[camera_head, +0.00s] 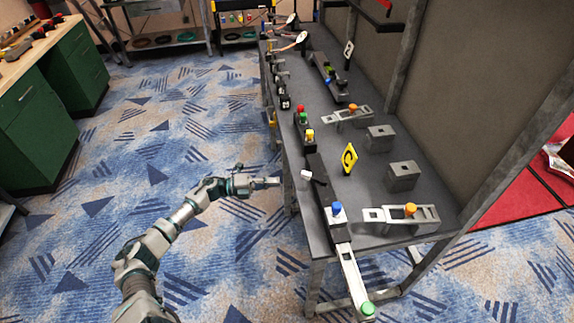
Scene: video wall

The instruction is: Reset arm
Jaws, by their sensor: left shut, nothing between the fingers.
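My left arm comes in from the bottom left and reaches toward the table's near left side. Its gripper (268,182) is shut and empty, held out over the carpet just left of the table edge. It appears apart from the table. My right gripper and right arm do not show in this view.
A green cabinet (50,80) stands at the upper left. Open patterned carpet (150,150) lies between.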

